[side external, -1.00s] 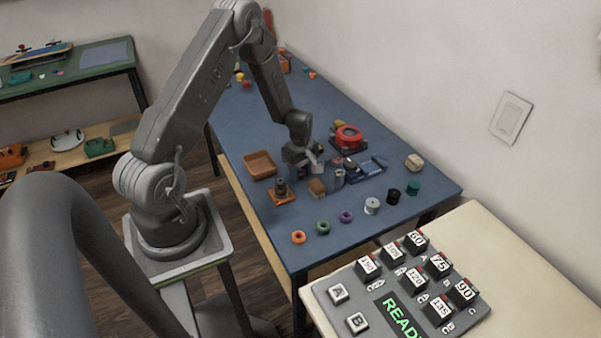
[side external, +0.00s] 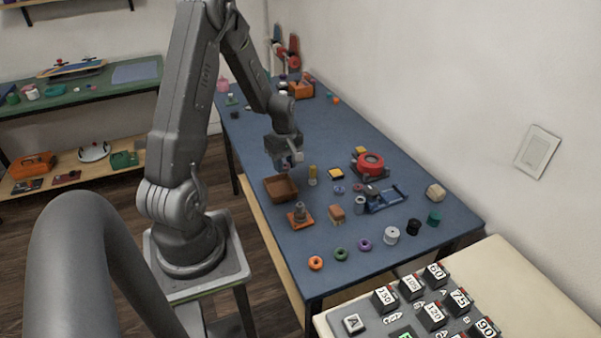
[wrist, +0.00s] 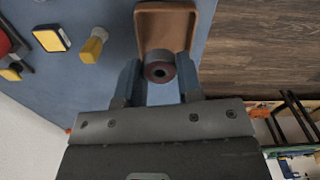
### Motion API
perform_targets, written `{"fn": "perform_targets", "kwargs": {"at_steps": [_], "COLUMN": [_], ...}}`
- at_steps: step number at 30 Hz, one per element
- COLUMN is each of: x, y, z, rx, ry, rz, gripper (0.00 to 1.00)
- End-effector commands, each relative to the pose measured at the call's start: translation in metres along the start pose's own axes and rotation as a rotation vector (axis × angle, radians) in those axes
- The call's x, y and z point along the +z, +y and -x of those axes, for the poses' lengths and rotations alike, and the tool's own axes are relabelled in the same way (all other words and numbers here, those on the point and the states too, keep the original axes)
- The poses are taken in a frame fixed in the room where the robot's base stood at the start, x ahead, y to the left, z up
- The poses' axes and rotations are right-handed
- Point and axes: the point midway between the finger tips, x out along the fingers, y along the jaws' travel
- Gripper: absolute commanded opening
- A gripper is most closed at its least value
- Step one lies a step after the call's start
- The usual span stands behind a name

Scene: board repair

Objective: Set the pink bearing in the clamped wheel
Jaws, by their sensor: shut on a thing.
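My gripper (side external: 290,160) is above the far end of the brown tray (side external: 270,194). In the wrist view my gripper (wrist: 159,84) is shut on a grey round part (wrist: 152,57) with a dull red ring around a dark hole. The open brown tray (wrist: 143,30) shows beyond it. The blue clamp (side external: 383,203) lies on the table to the right, with a small dark reddish round piece (side external: 372,190) at its left end. I cannot make out the wheel's seat, nor tell for sure which part is the pink bearing.
A red round device (side external: 370,163) stands behind the clamp. A yellow-topped post (side external: 312,172) is right of the tray. An orange-based stand (side external: 300,218) and a tan block (side external: 336,214) are in front. Several coloured rings and spools line the near edge. The table's far middle is clear.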

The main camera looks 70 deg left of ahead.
Motion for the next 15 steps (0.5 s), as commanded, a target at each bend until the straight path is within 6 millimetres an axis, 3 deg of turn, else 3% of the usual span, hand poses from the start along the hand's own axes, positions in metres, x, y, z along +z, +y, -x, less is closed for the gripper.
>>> {"fn": "perform_targets", "kwargs": {"at_steps": [4, 7, 15], "x": [-0.009, -0.016, -0.028], "y": [0.003, 0.021, 0.111], "z": [0.005, 0.006, 0.007], "rx": [0.0, 0.001, 0.001], "ry": [0.0, 0.001, 0.001], "rz": [-0.001, -0.004, -0.007], "gripper": [0.1, 0.1, 0.1]}}
